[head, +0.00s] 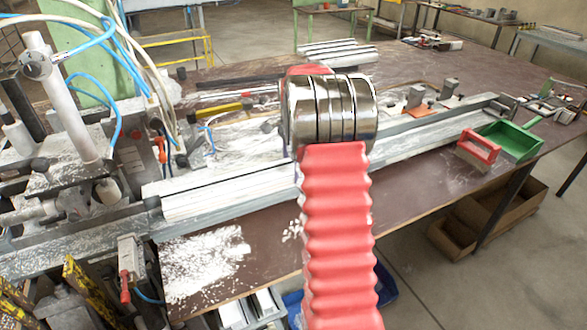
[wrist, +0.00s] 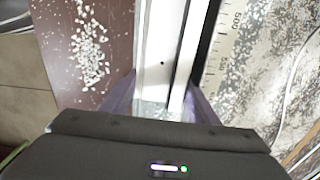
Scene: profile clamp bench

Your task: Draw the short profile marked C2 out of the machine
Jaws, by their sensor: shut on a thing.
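A white profile (head: 230,193) lies along the grey rail on the bench, its left end near the machine (head: 85,185) at the left. No C2 mark is readable on it. In the wrist view a white profile (wrist: 160,45) with a small dark hole runs straight away from my gripper (wrist: 160,100). The gripper's purplish fingers stand on both sides of this profile and are shut on it. In the head view my red and metal arm hides the gripper and the part of the profile it grips.
A red-handled brush (head: 479,150) and a green dustpan (head: 512,138) lie at the right. White chips (head: 205,262) are scattered on the table in front of the rail. A ruler scale (wrist: 228,45) runs beside the profile. Hoses hang around the machine.

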